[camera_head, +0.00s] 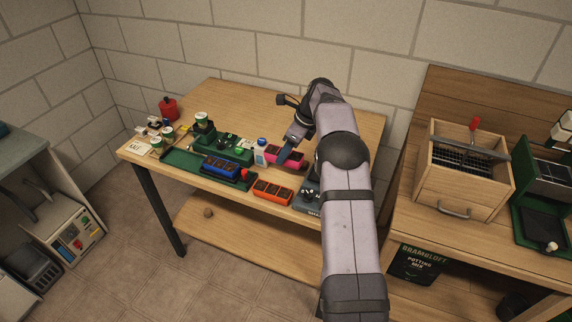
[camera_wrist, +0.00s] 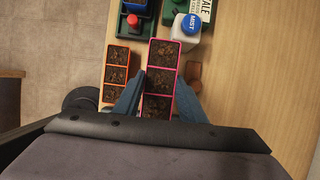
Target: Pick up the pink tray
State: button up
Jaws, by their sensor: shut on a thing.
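The pink tray (camera_wrist: 162,68) has a bright pink rim and a row of soil-filled cells. It lies in the middle of the wrist view, partly covered at its lower end by my fingers. My gripper (camera_wrist: 158,92) is shut on it, with one blue finger along each long side.
An orange soil tray (camera_wrist: 104,72) lies close to the left of the pink tray in the wrist view. A white bottle with a blue cap (camera_wrist: 186,29) stands just beyond it. A blue tray (camera_head: 222,167) sits farther left. The table's back (camera_head: 235,95) is clear.

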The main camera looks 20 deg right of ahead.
notch_tip(320, 180, up, 10)
jog(key=p, duration=0.1)
dwell(0.4)
